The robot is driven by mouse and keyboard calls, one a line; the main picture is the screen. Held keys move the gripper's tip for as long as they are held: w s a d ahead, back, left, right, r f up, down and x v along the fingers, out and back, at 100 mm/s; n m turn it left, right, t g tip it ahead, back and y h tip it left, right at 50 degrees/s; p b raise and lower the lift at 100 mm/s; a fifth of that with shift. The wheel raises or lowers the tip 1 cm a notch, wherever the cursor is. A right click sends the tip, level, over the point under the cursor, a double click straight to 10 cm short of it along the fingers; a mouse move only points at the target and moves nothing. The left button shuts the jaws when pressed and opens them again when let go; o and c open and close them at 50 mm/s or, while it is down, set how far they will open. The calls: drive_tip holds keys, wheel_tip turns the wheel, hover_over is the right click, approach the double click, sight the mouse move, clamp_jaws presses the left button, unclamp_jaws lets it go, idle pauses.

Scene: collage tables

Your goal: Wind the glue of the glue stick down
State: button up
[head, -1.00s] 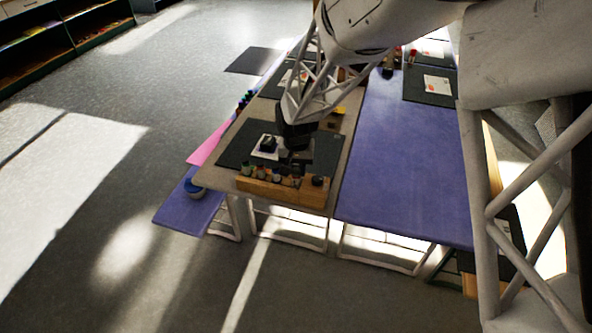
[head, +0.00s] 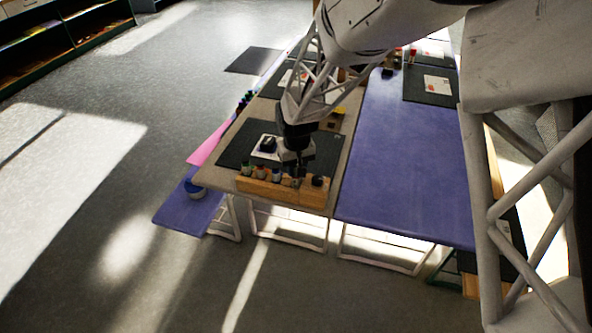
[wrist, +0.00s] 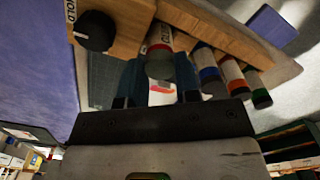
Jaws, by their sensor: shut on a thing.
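My gripper (wrist: 156,82) is shut on a glue stick (wrist: 160,58) with a white label and a red band, one finger on each side of it. This stick is at the wooden rack (wrist: 205,28); whether it is fully seated in it cannot be told. In the head view my gripper (head: 297,174) is low over the right part of the rack (head: 262,189) and largely hides the held stick. The glue itself is not visible.
Beside the held stick stand sticks with a blue band (wrist: 207,70), a red band (wrist: 232,76) and a green band (wrist: 256,86). A round black knob (wrist: 95,31) is on the rack's other end.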

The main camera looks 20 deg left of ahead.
idle(0.4)
drive_tip(key=shift+n, duration=1)
drive_tip(key=o, duration=0.5)
drive_tip(key=shift+r, duration=0.15)
drive_tip(key=shift+r, duration=2.85)
